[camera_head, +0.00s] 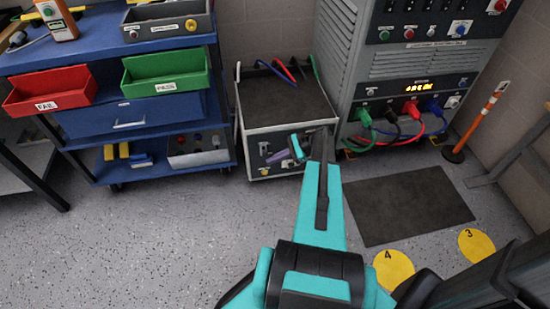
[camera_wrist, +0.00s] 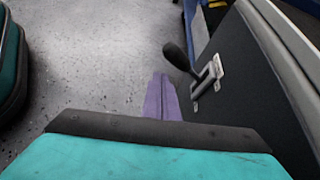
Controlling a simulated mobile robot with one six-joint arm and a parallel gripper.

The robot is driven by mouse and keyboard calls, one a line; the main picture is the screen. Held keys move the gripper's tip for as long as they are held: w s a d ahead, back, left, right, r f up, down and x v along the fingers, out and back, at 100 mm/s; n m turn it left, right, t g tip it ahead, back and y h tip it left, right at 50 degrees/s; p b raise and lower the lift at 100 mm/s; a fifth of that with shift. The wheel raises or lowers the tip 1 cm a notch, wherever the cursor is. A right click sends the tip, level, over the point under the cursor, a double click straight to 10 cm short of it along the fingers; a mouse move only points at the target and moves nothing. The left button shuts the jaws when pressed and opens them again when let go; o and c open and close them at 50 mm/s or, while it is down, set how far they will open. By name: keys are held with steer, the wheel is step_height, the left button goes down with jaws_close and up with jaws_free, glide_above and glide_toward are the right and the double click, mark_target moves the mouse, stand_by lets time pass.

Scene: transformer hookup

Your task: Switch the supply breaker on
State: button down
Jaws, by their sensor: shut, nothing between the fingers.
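The supply breaker appears in the wrist view as a lever (camera_wrist: 178,57) with a round black knob, standing out from a slotted metal plate (camera_wrist: 207,78) on a dark panel. My gripper (camera_wrist: 161,98) shows there as purple fingers pressed together, empty, just left of and below the lever, apart from it in the picture. In the head view my gripper (camera_head: 279,156) is at the front of a low grey box (camera_head: 285,138) with a dark top. My arm hides part of that front. Whether the fingers touch the panel cannot be told.
A tall grey cabinet (camera_head: 380,68) with coloured plugs and cables stands to the right. A blue cart (camera_head: 120,120) with red and green bins stands left. A dark mat (camera_head: 412,205) and an orange-and-white post (camera_head: 480,125) are at right. The floor at front left is clear.

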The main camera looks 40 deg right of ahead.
steer(key=r+p, duration=0.2)
steer(key=p, duration=0.1)
steer(key=shift+w+d+r, duration=0.1)
steer(key=shift+w+r, duration=0.05)
steer(key=shift+w, duration=0.2)
steer(key=shift+w+d+r+p, duration=0.1)
steer(key=shift+w+r+p, duration=0.05)
steer(key=shift+r+p, duration=0.15)
steer(key=shift+d, duration=0.1)
steer(key=v, duration=1.3)
steer(key=shift+s+f+p, duration=0.2)
steer(key=shift+s+p, duration=0.15)
